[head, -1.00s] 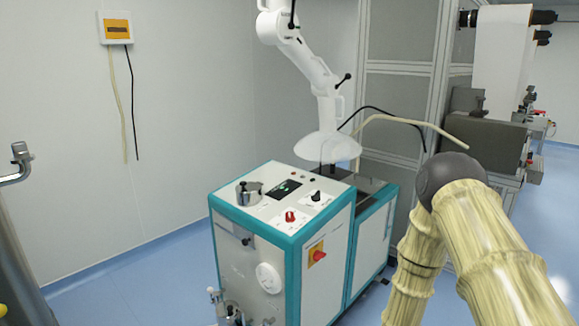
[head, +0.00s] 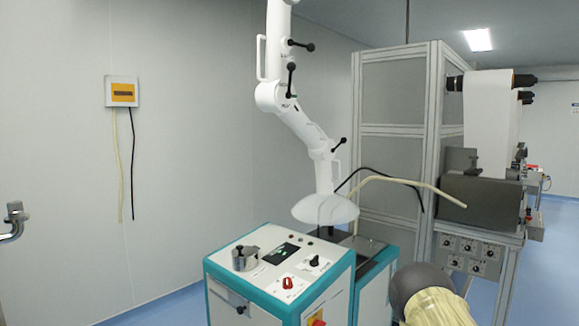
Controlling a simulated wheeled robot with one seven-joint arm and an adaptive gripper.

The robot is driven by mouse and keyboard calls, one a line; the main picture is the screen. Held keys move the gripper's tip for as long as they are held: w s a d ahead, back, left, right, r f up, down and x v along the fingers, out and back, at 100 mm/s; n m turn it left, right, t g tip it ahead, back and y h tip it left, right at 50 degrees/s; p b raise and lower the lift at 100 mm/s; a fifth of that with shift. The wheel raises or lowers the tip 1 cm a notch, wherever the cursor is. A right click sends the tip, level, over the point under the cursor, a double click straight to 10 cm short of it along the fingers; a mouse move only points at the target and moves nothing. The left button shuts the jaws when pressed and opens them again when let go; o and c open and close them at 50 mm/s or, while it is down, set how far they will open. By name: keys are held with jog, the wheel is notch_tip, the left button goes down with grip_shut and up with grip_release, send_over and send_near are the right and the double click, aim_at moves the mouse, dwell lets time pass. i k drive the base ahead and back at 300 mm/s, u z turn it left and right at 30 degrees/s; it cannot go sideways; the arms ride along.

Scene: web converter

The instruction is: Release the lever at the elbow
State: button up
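A white jointed extraction arm (head: 300,125) hangs down over the machine and ends in a pale, wide hood (head: 325,209). At its elbow a black lever (head: 291,80) with a round knob stands nearly upright. Another black lever (head: 301,45) sticks out to the right just above the elbow. A third black lever (head: 339,145) sits lower, near the hood, and points up to the right. My gripper is not in view, and nothing is seen touching the levers.
A teal and white machine cabinet (head: 224,270) with knobs and a metal pot (head: 245,258) stands below the hood. A grey-panelled enclosure (head: 395,140) and a roll machine (head: 480,200) stand behind to the right. The wall at left has a yellow-fronted box (head: 123,92).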

aim_at(291, 66)
jog(key=k, duration=0.55)
jog(key=u, duration=0.3)
jog(key=i, duration=1.5)
jog(key=z, duration=0.5)
